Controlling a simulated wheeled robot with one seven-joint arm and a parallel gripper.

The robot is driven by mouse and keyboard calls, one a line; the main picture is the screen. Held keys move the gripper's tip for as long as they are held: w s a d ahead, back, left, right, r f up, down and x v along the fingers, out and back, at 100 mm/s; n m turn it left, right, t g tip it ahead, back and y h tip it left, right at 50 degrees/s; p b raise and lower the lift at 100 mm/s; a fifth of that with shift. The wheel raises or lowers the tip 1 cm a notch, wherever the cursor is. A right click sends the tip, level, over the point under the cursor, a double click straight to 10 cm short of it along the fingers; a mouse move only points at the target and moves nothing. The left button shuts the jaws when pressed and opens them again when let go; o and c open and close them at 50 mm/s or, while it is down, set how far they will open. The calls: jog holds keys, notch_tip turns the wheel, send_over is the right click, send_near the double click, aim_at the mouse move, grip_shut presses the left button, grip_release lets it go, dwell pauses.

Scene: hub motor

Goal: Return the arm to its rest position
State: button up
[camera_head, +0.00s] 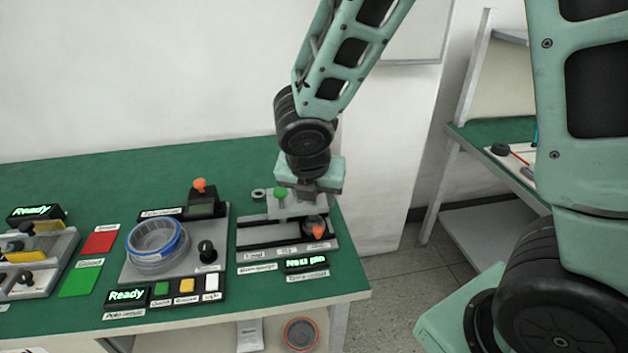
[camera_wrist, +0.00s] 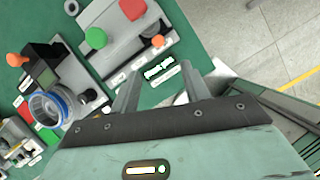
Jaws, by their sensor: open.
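My arm (camera_head: 345,60) reaches down from the top of the head view over the right end of the green bench. My gripper (camera_wrist: 162,82) is open in the wrist view, its two grey fingers apart with nothing between them. In the head view my gripper (camera_head: 306,190) points down above the station with the green knob (camera_head: 280,193). Its fingertips are hard to make out there, and I cannot tell its exact height above the station.
The green bench (camera_head: 90,185) holds a station with a blue-rimmed round container (camera_head: 158,242), an orange knob (camera_head: 200,185) and a lit "Next pin" display (camera_head: 305,263). A white wall stands behind. Right of the bench is open floor (camera_head: 400,285), then another table (camera_head: 480,150).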

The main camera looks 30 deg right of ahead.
jog(key=shift+v, duration=1)
